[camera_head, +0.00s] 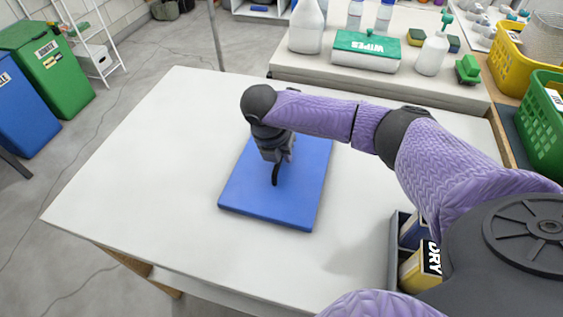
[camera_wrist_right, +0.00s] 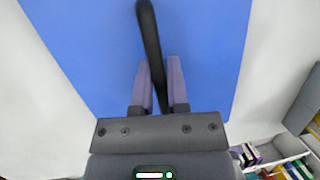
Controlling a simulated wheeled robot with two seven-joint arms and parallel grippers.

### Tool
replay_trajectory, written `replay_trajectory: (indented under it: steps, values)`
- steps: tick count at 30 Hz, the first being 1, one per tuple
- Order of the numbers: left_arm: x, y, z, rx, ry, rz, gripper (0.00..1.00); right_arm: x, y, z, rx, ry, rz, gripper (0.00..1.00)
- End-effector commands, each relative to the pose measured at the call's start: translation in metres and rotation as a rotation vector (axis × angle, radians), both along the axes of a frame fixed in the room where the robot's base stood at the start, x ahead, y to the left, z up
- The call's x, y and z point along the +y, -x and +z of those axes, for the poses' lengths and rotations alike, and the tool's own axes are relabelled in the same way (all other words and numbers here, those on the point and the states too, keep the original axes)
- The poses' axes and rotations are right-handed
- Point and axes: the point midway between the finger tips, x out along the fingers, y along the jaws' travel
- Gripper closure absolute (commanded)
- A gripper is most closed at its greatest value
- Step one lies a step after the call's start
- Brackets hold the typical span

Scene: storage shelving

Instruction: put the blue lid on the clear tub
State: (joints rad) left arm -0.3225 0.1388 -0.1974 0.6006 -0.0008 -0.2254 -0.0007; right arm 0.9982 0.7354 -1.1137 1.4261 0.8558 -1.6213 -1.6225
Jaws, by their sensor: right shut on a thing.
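The blue lid (camera_head: 300,193) is a flat rectangular slab with a thin black handle (camera_head: 275,175) at its middle. It shows over the white table. Whether it rests on the table or is held slightly above it, I cannot tell. My right gripper (camera_head: 277,160) comes down over the lid, and its two fingers (camera_wrist_right: 160,88) are shut on the black handle. In the right wrist view the lid (camera_wrist_right: 205,40) fills most of the picture and the handle (camera_wrist_right: 149,35) runs up from between the fingers. I see no clear tub in either view. My left gripper is not in view.
The white table (camera_head: 130,165) is bare to the left and front of the lid. A grey holder with boxes (camera_head: 418,267) stands at the right front. Behind is a counter with a green-lidded wipes box (camera_head: 366,50) and bottles. Yellow (camera_head: 508,62) and green (camera_head: 543,125) baskets stand far right.

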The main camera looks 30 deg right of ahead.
Motion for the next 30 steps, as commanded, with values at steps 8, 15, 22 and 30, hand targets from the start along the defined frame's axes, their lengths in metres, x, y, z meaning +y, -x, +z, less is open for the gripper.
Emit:
replay_trajectory:
  steps: [8,15,22,30]
  values:
    - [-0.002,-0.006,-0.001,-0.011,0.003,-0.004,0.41,0.000,0.000,0.000,-0.002,0.000,-0.001,1.00]
    - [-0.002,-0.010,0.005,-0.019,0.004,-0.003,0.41,0.000,-0.001,0.012,-0.003,-0.001,0.000,1.00]
    - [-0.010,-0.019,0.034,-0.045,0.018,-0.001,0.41,0.000,-0.001,0.075,-0.006,-0.001,-0.001,1.00]
    - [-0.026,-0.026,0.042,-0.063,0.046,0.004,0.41,0.001,-0.001,0.102,-0.001,-0.001,-0.014,1.00]
